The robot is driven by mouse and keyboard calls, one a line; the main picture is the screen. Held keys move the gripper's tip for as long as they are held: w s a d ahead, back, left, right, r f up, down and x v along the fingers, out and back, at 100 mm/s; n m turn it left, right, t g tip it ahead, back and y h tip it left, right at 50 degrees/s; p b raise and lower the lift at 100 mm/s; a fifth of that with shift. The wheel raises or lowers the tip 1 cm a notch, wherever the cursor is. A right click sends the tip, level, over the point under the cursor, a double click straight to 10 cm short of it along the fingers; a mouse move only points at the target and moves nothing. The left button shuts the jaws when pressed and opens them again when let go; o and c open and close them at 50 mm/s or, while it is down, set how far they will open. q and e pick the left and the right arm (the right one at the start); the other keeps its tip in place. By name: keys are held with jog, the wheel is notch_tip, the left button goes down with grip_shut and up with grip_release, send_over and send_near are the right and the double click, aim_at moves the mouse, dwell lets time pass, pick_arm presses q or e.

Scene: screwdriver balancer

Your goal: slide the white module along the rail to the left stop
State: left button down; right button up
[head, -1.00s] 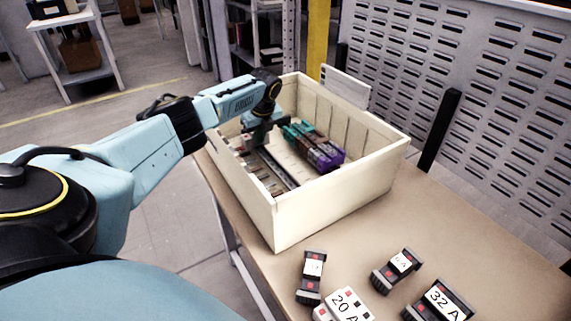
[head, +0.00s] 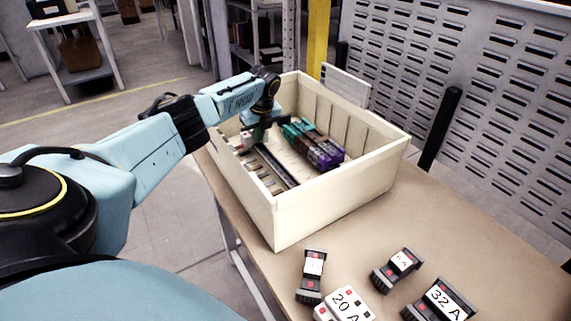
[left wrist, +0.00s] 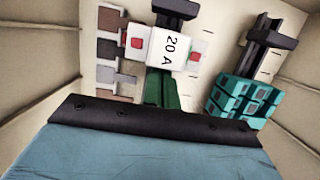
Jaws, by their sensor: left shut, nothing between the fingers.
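The white module (left wrist: 165,48), marked 20 A with red squares, sits across a dark rail inside the cream box (head: 335,195). The rail (head: 277,166) runs along the box's left side in the head view; its dark end shows above the module in the left wrist view. My left gripper (head: 257,137) reaches down into the box over this rail. My right gripper is not in view.
Teal modules (left wrist: 240,100) sit on a second rail beside this one, with brown and purple ones (head: 328,155) along it. Small blocks (left wrist: 112,50) line the near wall. Another white 20 A module (head: 343,305) and several dark ones lie on the table (head: 430,225).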

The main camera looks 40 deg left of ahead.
pick_arm(q)
jog(key=shift+w+a, duration=0.1)
jog(key=shift+a, duration=0.2)
jog(key=shift+a+b, duration=0.2)
jog(key=shift+b, duration=0.15)
jog(key=shift+f, duration=0.1)
jog(key=shift+a+f+b, duration=0.3)
jog(key=shift+a+b, duration=0.1)
dwell(0.8)
jog(key=shift+d+r+p, duration=0.4)
jog(key=shift+d+p, duration=0.25)
jog(key=shift+p, duration=0.2)
jog(key=shift+r, duration=0.1)
dwell(0.5)
